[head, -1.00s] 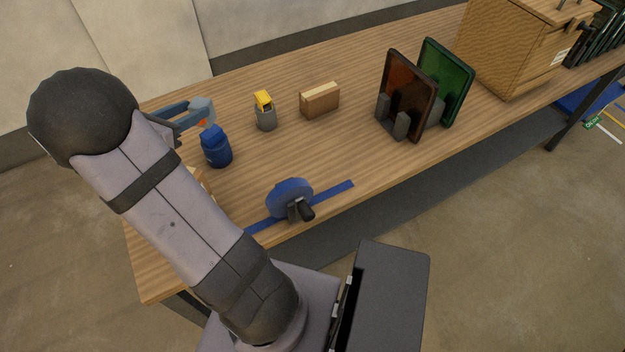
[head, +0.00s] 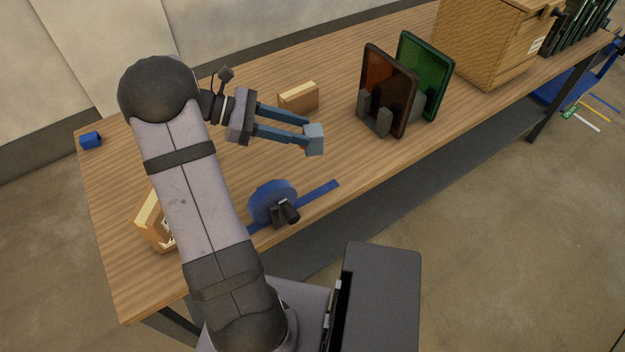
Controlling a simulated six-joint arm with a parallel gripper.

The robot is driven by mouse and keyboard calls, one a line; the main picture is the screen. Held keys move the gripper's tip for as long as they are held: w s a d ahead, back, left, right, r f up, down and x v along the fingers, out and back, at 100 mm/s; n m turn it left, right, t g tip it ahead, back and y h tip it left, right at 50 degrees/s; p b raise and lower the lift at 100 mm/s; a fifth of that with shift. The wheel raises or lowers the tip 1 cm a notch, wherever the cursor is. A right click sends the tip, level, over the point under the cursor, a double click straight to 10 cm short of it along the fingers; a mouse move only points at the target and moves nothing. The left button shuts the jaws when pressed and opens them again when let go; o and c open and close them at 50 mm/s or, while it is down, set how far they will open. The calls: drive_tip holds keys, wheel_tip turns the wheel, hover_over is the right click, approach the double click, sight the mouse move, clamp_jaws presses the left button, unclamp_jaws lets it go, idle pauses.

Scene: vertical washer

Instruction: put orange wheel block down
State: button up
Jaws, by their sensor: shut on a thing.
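My gripper (head: 312,140) is in the head view, at the middle of the picture above the wooden table.
On the table (head: 115,215) are a cardboard box (head: 298,98), an orange panel (head: 388,85) and a green panel (head: 425,75) in grey holders, a blue disc (head: 272,200) on a stand, a blue block (head: 90,140) and a wooden crate (head: 480,45). Bare tabletop surrounds the gripper.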

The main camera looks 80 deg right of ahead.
drive_tip(key=shift+f+p, duration=0.75)
drive_tip(key=shift+f, duration=5.3)
drive_tip(key=shift+f, duration=0.15)
drive_tip(key=o, duration=1.1)
